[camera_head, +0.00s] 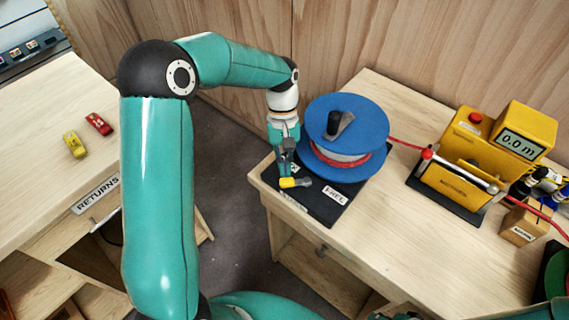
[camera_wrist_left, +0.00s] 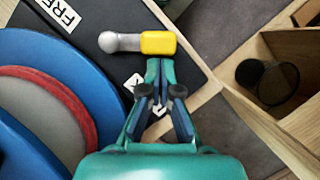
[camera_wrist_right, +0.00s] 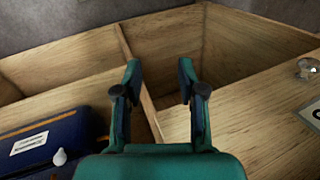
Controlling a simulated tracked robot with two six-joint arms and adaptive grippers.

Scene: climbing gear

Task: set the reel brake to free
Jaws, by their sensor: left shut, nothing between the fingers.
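The reel brake is a short lever with a yellow grip (camera_head: 288,183) and a grey metal end, on a black base plate (camera_head: 322,215). The yellow grip (camera_wrist_left: 158,43) also shows in the left wrist view. The grip points left, away from the FREE label (camera_head: 335,195). A second label by the lever is partly covered by my gripper. The blue reel (camera_head: 370,120) with red rope stands behind. My left gripper (camera_head: 285,172) is shut and empty, its tips close beside the yellow grip; contact is unclear. My right gripper (camera_wrist_right: 158,75) is open and empty.
A yellow meter box (camera_head: 470,155) reading 0.0 m stands right of the reel, with red rope running to it. Wooden compartments (camera_wrist_right: 185,50) lie below my right gripper, with a blue case (camera_wrist_right: 45,145) at left.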

